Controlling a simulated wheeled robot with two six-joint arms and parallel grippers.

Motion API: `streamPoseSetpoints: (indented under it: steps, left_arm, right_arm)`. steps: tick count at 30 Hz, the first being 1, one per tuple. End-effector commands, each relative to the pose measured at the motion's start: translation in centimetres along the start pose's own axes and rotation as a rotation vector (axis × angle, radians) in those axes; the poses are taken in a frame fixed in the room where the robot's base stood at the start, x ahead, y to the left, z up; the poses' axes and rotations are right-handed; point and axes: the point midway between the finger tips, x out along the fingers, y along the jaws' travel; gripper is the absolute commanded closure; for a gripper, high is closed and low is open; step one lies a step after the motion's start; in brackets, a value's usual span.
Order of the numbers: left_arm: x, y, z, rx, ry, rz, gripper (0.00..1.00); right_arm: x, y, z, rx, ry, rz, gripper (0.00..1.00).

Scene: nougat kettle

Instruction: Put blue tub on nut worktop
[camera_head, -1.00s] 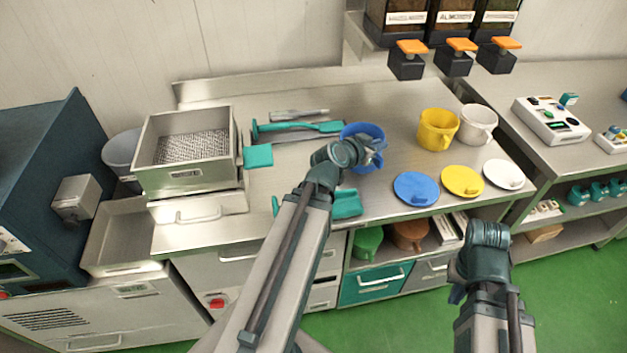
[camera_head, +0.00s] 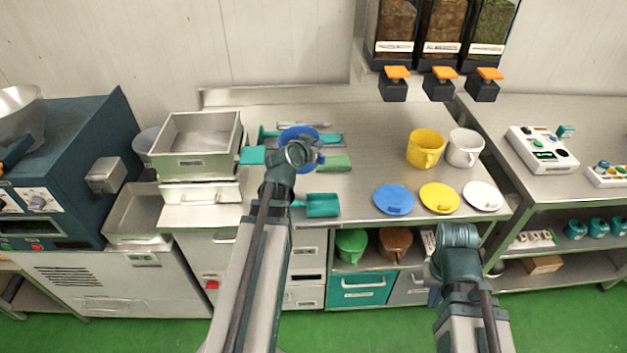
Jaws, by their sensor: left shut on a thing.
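The blue tub (camera_head: 298,129) is in my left gripper (camera_head: 314,153), over the left part of the steel worktop (camera_head: 375,125). The gripper is shut on it and hides much of it. I cannot tell how far the tub is above the surface. A yellow tub (camera_head: 422,150) and a white tub (camera_head: 463,148) stand at the right of the worktop. A blue lid (camera_head: 393,199), a yellow lid (camera_head: 439,198) and a white lid (camera_head: 482,196) lie in front of them. My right gripper (camera_head: 437,294) is low in front of the worktop, its jaws mostly hidden.
Teal scoop (camera_head: 322,205), green flat piece (camera_head: 335,163) and other tools lie around the held tub. A steel sieve box (camera_head: 195,163) stands left. Dispensers (camera_head: 440,84) overhang the back. The worktop's middle is clear.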

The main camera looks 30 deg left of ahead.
Motion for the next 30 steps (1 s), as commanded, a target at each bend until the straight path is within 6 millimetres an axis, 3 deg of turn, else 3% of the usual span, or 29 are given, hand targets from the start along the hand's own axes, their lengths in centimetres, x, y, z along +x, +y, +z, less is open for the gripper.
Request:
streamPoseSetpoints:
  steps: [8,21,30]
  left_arm:
    - [0.3,-0.8,0.1,-0.004,-0.001,-0.019,1.00]
    - [2.7,-0.5,5.3,-0.003,-0.001,-0.018,1.00]
    - [2.9,-0.5,5.8,-0.003,-0.001,-0.018,1.00]
  right_arm:
    - [0.1,0.0,-0.1,0.000,0.000,0.000,1.00]
    - [5.9,-0.6,-0.4,0.000,0.000,0.000,1.00]
    - [6.4,-0.6,-0.4,0.000,0.000,0.000,1.00]
